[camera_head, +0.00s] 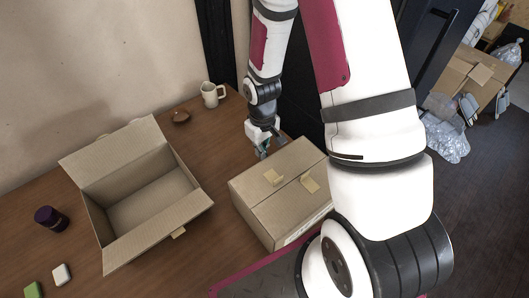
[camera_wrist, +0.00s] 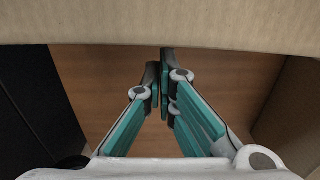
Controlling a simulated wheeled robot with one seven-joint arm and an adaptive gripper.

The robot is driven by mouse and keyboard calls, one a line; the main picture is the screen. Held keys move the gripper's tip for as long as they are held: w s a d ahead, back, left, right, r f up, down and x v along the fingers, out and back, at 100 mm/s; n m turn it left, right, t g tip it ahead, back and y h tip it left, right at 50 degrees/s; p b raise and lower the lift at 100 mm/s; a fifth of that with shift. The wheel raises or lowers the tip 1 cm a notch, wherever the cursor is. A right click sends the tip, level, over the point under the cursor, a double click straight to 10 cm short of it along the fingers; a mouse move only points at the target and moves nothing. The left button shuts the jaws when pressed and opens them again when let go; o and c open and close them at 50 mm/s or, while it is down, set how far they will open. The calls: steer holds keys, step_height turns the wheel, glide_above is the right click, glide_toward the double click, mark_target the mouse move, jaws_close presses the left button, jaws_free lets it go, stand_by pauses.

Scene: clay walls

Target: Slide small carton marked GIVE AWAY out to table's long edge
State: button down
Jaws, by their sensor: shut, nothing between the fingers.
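A closed cardboard carton (camera_head: 257,194) with two pale tabs on its top sits on the wooden table (camera_head: 205,240); my arm covers part of its right side. I cannot read any GIVE AWAY marking. My gripper (camera_head: 262,152) is behind the carton's far side, low near the tabletop. In the wrist view, the gripper (camera_wrist: 164,75) has its teal-padded fingers together with nothing between them, and a cardboard face (camera_wrist: 160,22) spans the top. I cannot tell whether the fingertips touch it.
A larger open, empty carton (camera_head: 150,200) stands left of the closed one. A mug (camera_head: 212,94), a small brown dish (camera_head: 180,116), a purple jar (camera_head: 50,218) and green (camera_head: 33,290) and white (camera_head: 61,275) items are on the table. Cardboard (camera_wrist: 292,110) borders the wrist view's right.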

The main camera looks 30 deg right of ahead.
step_height(320, 180, up, 18)
steer(key=s+a+r+m+t, duration=0.1)
steer(key=s+a+r+t, duration=0.1)
steer(key=s+r, duration=0.6)
steer(key=s+a+r+m+t, duration=0.1)
steer(key=s+a+r+t, duration=0.1)
steer(key=s+r, duration=0.6)
steer(key=shift+s+r+t, duration=0.25)
steer(key=shift+s+t, duration=0.05)
steer(key=shift+s, duration=0.45)
steer(key=shift+a, duration=0.1)
